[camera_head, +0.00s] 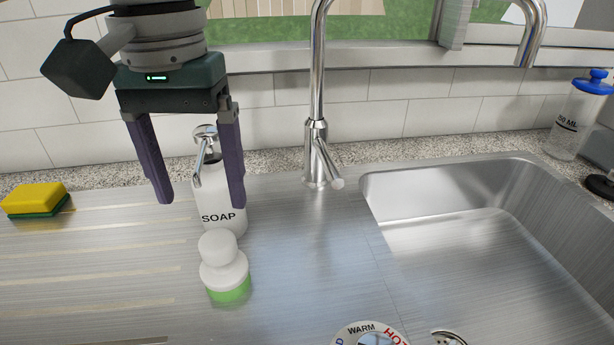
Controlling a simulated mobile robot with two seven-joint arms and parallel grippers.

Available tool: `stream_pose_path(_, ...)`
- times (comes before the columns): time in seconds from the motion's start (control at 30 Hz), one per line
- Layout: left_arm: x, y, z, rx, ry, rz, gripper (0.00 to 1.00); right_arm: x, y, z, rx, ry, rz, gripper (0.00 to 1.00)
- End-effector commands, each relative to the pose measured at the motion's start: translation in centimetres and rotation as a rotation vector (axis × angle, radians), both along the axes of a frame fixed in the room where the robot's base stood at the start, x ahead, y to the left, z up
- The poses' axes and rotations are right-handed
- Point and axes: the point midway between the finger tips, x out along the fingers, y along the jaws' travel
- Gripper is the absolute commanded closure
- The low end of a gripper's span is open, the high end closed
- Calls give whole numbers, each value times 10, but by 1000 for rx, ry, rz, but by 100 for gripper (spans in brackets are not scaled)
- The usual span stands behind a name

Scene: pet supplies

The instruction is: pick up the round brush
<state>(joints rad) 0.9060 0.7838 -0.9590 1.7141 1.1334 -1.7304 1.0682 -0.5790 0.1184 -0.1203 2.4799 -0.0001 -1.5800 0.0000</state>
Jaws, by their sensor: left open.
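The round brush (222,263) stands on the steel drainboard in front of the soap bottle. It has a white knob handle, a white body and a green lower rim. My left gripper (202,203) points down from the upper left, with its two dark fingers apart and nothing between them held. The fingers are above and behind the brush, apart from it, in front of the soap bottle (218,192), whose pump shows between them. My right gripper is not in view.
A chrome faucet (317,140) rises right of the bottle. The steel sink basin (450,187) opens at the right. A yellow and green sponge (35,199) lies far left. A clear bottle with a blue cap (575,120) stands far right. A round temperature dial (365,329) is at the front edge.

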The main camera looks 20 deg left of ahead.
Motion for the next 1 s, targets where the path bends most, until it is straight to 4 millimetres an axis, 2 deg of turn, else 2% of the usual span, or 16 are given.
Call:
stream_pose_path(0.23, -1, -2, -26, 0, 2, -3, 15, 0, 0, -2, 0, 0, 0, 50)
stream_pose_path(0.5, -1, -6, -64, 0, 1, -2, 15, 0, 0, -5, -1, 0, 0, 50)
stream_pose_path(0.77, -1, -6, -68, -1, -3, -4, 15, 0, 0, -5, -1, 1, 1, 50)
stream_pose_path(1.0, -1, -6, -67, 0, -2, -4, 40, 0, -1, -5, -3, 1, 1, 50)
